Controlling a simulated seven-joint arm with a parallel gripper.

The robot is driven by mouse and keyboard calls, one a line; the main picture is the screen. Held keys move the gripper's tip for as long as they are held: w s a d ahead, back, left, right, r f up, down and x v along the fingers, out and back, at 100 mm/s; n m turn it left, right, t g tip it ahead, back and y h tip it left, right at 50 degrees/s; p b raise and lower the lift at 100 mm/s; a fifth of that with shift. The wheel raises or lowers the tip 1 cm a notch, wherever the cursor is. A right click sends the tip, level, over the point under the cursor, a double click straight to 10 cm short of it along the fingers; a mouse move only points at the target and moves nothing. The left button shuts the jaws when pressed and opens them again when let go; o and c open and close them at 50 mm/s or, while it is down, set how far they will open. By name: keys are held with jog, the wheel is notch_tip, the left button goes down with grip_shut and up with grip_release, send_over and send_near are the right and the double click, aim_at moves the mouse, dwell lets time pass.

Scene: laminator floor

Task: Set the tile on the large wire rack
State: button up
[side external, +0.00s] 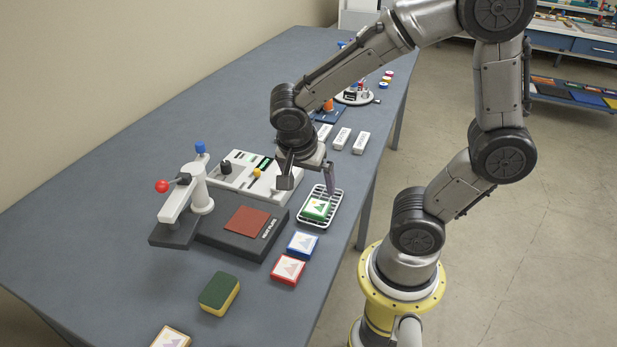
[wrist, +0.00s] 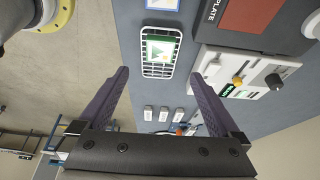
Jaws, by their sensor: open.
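A green-edged tile (side external: 317,208) with a picture on its face lies on a white wire rack (side external: 308,223) near the table's right edge. In the wrist view the tile (wrist: 160,47) rests within the rack's rim (wrist: 158,75). My gripper (side external: 307,186) is open and empty, its fingers apart above the far part of the rack. In the wrist view its purple fingers (wrist: 160,74) frame the near end of the rack, and nothing is between them. A blue-edged tile (side external: 302,244) and a red-edged tile (side external: 288,270) lie on the table in front of the rack.
A heat plate press (side external: 232,243) with a red-knobbed lever stands left of the rack, a control box (side external: 232,173) behind it. Several white blocks (side external: 342,138) lie beyond the rack. A green and yellow sponge (side external: 219,293) and another tile (side external: 171,338) lie at the front.

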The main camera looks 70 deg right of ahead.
jog(key=s+a+r+n+t+y, duration=0.4)
jog(key=r+n, duration=0.6)
jog(key=n, duration=0.8)
jog(key=shift+s+a+t, duration=0.8)
jog(key=shift+s+a, duration=0.1)
jog(key=shift+a, duration=0.3)
dwell(0.3)
